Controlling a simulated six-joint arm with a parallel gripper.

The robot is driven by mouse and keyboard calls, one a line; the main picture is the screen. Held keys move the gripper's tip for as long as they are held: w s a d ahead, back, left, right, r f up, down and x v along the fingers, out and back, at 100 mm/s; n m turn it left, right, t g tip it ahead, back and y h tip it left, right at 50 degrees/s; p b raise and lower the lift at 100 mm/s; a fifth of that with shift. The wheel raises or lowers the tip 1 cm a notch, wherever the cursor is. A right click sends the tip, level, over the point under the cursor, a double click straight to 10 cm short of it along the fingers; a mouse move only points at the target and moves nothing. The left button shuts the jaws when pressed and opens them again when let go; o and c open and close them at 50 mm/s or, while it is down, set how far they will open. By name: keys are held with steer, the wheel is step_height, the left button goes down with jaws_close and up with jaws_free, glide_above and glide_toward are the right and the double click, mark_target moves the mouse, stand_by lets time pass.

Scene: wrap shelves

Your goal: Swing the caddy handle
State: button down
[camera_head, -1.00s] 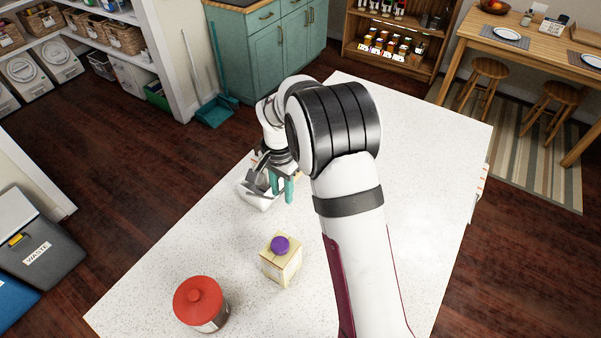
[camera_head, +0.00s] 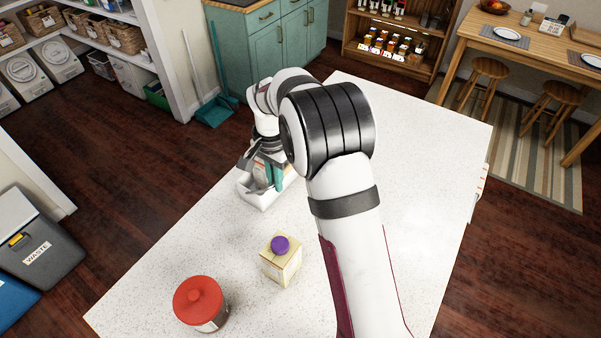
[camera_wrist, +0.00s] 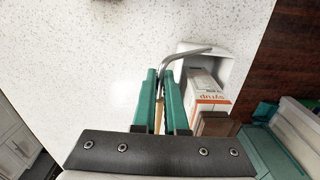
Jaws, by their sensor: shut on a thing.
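The white caddy (camera_head: 258,200) stands on the speckled counter, partly hidden under my gripper (camera_head: 273,176). In the wrist view the white caddy (camera_wrist: 236,62) shows to the right of the fingers. Its bent grey metal handle (camera_wrist: 190,55) runs from the fingers across to the caddy's far end. My gripper (camera_wrist: 160,76), with teal fingers, is shut on the handle, and a tan grip bar shows between the fingers. A syrup box (camera_wrist: 207,98) and a brown item (camera_wrist: 214,124) sit inside the caddy.
A cream carton with a purple cap (camera_head: 281,262) and a red-lidded jar (camera_head: 200,303) stand on the counter (camera_head: 150,290) nearer the front. The counter's left edge is close to the caddy. The counter right of my arm is clear.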

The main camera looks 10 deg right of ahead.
steer(key=shift+w+r, duration=0.1)
steer(key=shift+w+a+r, duration=0.9)
steer(key=shift+w+a+r, duration=0.3)
steer(key=shift+w+a, duration=0.2)
steer(key=shift+w, duration=0.05)
steer(key=shift+w+a+r, duration=0.25)
steer(key=shift+w+a, duration=0.25)
steer(key=shift+w, duration=0.05)
steer(key=shift+w+a+r, duration=0.1)
steer(key=shift+w+a, duration=0.65)
steer(key=shift+w, duration=0.05)
steer(key=c, duration=1.1)
jaws_free()
